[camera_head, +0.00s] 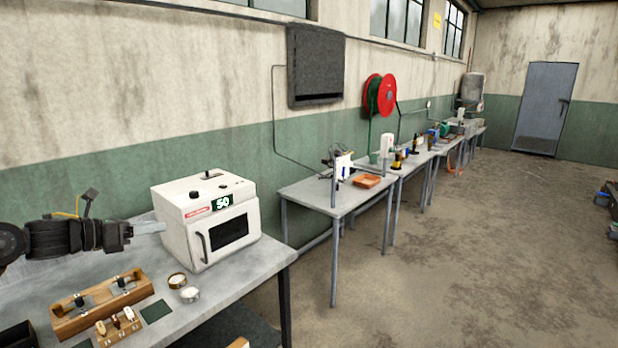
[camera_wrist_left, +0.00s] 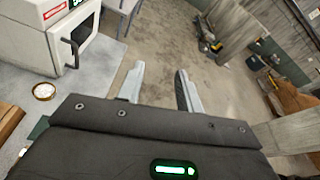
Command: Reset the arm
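My left arm comes in from the left in the head view, and its gripper (camera_head: 150,228) is over the near table, close to the left side of the white oven (camera_head: 190,237). I cannot tell from this view whether it touches the oven. In the left wrist view the two fingers of the left gripper (camera_wrist_left: 160,85) stand apart with nothing between them, and the floor shows beyond. The oven (camera_wrist_left: 28,38) shows there at the upper left with its door shut. My right gripper is not in view.
On the near table (camera_head: 240,277) are a wooden rack (camera_head: 68,324), a smaller wooden block (camera_head: 108,337) with pieces, and two small round dishes (camera_head: 177,280) (camera_head: 190,294). Other tables (camera_head: 325,200) line the wall. The floor (camera_head: 430,270) to the right is open.

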